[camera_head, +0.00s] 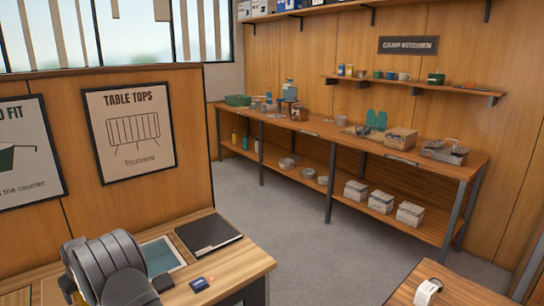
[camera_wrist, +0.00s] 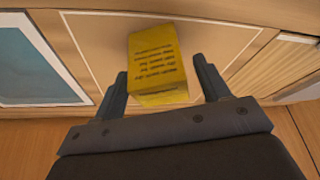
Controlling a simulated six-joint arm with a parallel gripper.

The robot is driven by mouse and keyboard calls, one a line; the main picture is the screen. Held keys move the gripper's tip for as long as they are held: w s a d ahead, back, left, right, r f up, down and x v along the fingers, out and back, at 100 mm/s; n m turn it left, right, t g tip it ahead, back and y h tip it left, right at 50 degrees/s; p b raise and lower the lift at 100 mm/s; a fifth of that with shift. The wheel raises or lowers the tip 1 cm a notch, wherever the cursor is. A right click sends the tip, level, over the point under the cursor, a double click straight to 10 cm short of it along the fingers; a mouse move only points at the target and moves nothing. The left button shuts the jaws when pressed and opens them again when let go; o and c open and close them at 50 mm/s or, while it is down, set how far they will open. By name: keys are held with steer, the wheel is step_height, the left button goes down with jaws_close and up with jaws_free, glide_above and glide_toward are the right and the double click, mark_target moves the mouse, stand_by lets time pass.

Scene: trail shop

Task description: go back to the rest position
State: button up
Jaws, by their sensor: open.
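My gripper (camera_wrist: 160,68) shows in the wrist view with its two dark fingers apart. A yellow box (camera_wrist: 158,62) with dark printed text is in the space between the fingers. A gap shows on each side of the box, and neither finger appears to touch it. I cannot tell how far the box reaches between the fingers. In the head view the fingers cannot be made out; a dark grey ribbed shape covers part of the near wooden desk (camera_head: 255,262).
A partition with posters (camera_head: 130,128) stands behind. A long shelf bench (camera_head: 465,172) holds camp goods. Grey floor (camera_head: 290,235) is clear between.

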steer(key=shift+f, duration=0.5)
steer(key=v, duration=1.1)
steer(key=x, duration=1.1)
steer(key=shift+f, duration=0.4)
step_height(320, 180, up, 4)
steer(key=shift+r, duration=0.2)
steer(key=w+d+r, duration=0.5)
steer(key=d+r, duration=0.2)
steer(key=d, duration=0.3)
steer(key=w+d+m+t+h, duration=0.1)
steer(key=w+d+m, duration=0.2)
steer(key=w+d, duration=0.85)
steer(key=w+d+m+t, duration=0.1)
steer(key=w+d+m, duration=0.1)
steer(key=w+d, duration=0.95)
steer(key=w+d+m+h, duration=0.1)
steer(key=w+d+m, duration=0.1)
steer(key=d, duration=1.5)
steer(key=w+d+m+h, duration=0.1)
steer(key=w+d+m, duration=0.2)
steer(key=d, duration=1.4)
steer(key=shift+w+f, duration=0.25)
